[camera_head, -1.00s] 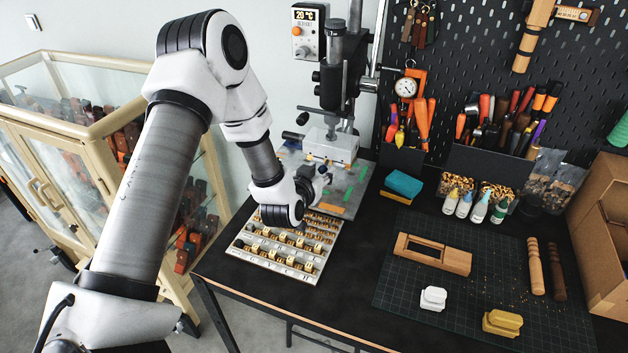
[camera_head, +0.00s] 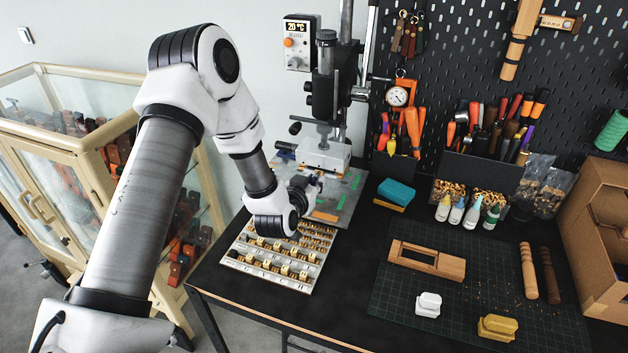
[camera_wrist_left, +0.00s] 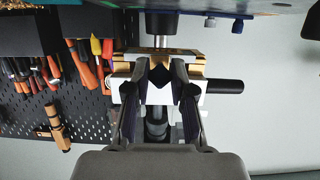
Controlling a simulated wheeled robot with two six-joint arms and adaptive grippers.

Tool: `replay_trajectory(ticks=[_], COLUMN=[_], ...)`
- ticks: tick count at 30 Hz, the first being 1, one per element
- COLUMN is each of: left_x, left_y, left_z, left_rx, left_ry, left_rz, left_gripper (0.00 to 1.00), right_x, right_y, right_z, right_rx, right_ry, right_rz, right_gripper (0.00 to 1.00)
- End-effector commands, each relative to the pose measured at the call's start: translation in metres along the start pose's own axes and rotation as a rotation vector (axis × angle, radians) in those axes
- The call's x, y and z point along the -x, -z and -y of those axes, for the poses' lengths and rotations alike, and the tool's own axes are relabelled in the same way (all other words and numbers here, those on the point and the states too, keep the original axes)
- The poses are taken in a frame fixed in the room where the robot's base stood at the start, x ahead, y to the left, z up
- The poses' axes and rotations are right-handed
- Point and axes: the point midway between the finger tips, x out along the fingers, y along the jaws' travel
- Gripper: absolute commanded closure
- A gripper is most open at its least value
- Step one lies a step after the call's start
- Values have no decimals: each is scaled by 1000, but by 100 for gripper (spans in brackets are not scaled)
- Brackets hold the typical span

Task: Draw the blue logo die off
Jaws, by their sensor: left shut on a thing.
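My left gripper (camera_head: 312,184) reaches in from the left over the press bed, just in front of the press head (camera_head: 322,157). In the left wrist view the two fingers (camera_wrist_left: 161,80) close on a small dark blue piece at the front of the brass-edged press head (camera_wrist_left: 203,72). The piece seems to be the blue logo die (camera_wrist_left: 159,76), but its face and any logo are hidden by the fingers. It still looks to be at the head, with no clear gap. My right gripper is not in view.
A light tray (camera_head: 233,262) of brass type lies below my left wrist. The grey press plate (camera_head: 346,193) carries green and orange strips. A blue and yellow block pair (camera_head: 396,191) stands right of it. The cutting mat (camera_head: 385,300) holds a wooden holder and two small blocks.

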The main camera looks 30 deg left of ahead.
Motion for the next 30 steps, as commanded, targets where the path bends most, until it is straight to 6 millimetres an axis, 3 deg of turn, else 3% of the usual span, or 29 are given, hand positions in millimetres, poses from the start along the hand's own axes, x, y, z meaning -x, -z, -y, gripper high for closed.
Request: replay_trajectory(ticks=[21, 30], left_x=[8, 26], left_y=[-2, -7], left_z=[0, 0], left_rx=[0, -1], left_ry=[0, 0], left_rz=[-2, -1], left_gripper=[100, 100], right_x=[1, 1], right_y=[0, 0], right_z=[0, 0], right_rx=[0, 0], right_ry=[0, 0], right_rz=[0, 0], right_gripper=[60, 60])
